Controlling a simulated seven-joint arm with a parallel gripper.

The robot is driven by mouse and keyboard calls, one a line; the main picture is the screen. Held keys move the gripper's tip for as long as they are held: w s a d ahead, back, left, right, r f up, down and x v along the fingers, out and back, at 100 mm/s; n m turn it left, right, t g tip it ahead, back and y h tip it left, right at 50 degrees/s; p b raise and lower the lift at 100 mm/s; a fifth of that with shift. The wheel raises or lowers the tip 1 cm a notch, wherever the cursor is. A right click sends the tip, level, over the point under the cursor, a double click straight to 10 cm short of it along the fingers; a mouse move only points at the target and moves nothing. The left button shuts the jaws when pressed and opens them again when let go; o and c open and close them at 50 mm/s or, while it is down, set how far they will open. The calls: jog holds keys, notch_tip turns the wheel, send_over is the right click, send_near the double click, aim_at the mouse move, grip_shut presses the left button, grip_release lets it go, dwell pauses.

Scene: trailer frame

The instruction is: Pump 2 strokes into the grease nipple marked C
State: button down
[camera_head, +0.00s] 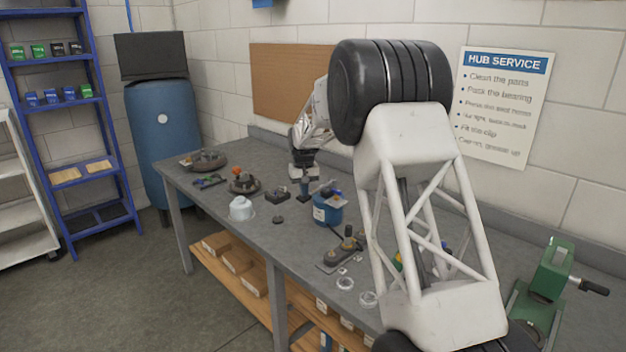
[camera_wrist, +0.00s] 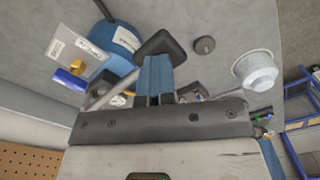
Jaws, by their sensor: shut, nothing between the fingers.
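My gripper (camera_head: 304,197) is over the middle of the bench, pointing down, its blue fingers closed together with nothing between them. The fingers also show in the wrist view (camera_wrist: 160,62). A blue canister (camera_head: 327,213) with a white label stands just right of the gripper; the canister also shows in the wrist view (camera_wrist: 122,42). No letter C is readable. My arm hides part of the bench on the right.
Bare bench lies between the puck and the front edge.

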jog(key=shift+w+d+r, duration=0.15)
jog(key=shift+r, duration=0.95)
jog(key=shift+w+d+r, duration=0.1)
jog(key=shift+d+r, duration=0.05)
jog(key=shift+r, duration=0.9)
jog(key=shift+w+d+r, duration=0.15)
jog(key=shift+r, duration=0.95)
jog(key=shift+f, duration=0.2)
jog(key=shift+s+a+f, duration=0.15)
jog(key=shift+f, duration=0.35)
jog(key=shift+s+a+f, duration=0.1)
jog(key=shift+f, duration=0.55)
jog(key=shift+s+a+f, duration=0.15)
jog(key=shift+f, duration=0.85)
